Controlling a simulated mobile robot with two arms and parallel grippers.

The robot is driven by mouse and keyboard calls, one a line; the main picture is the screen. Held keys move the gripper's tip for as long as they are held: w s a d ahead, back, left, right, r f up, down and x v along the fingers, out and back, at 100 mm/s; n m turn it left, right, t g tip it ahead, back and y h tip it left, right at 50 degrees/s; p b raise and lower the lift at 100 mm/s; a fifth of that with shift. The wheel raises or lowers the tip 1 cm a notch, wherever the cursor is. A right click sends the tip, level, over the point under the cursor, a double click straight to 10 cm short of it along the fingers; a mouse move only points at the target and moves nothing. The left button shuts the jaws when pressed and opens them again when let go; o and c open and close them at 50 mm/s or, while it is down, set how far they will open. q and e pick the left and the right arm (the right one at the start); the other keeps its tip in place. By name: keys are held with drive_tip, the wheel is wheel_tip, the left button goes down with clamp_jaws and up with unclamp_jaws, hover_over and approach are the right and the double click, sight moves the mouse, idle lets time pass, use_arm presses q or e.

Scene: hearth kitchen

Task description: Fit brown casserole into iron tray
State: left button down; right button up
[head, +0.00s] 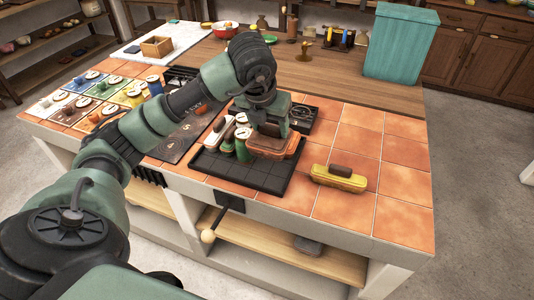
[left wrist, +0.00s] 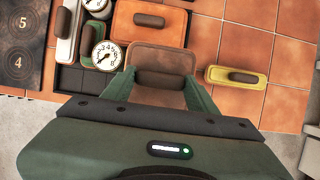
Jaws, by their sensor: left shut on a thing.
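The iron tray (head: 248,174) is a black, gridded tray near the front edge of the tiled counter; a bare corner shows in the left wrist view (left wrist: 82,80). The brown casserole (head: 266,154), with a dark handle, is over the tray's right part. My left gripper (head: 268,138) points down and is shut on the casserole's handle. In the left wrist view the brown casserole (left wrist: 159,58) sits between the two green fingers. I cannot tell whether it touches the tray floor. My right gripper is not in view.
An orange casserole (left wrist: 140,28) is just behind the brown one. A white casserole (head: 217,133) and green pieces with dials (head: 242,148) are at the tray's left. A yellow casserole (head: 338,178) lies on tiles to the right. A teal box (head: 400,42) stands at the back.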

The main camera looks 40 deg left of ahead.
sight(266, 138)
use_arm(q)
drive_tip(key=f, duration=0.5)
drive_tip(key=shift+s+a+f, duration=0.15)
drive_tip(key=shift+s+a, duration=0.05)
drive_tip(key=shift+a, duration=0.05)
drive_tip(key=shift+w+d+f, duration=0.1)
drive_tip(key=shift+f, duration=0.45)
drive_tip(key=shift+f+p, duration=0.4)
drive_tip(key=shift+f, duration=1.6)
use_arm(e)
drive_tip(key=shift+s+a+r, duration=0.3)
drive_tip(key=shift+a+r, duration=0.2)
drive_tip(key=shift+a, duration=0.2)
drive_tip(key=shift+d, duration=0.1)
use_arm(q)
drive_tip(key=shift+f, duration=0.15)
drive_tip(key=shift+c, duration=2.2)
unclamp_jaws()
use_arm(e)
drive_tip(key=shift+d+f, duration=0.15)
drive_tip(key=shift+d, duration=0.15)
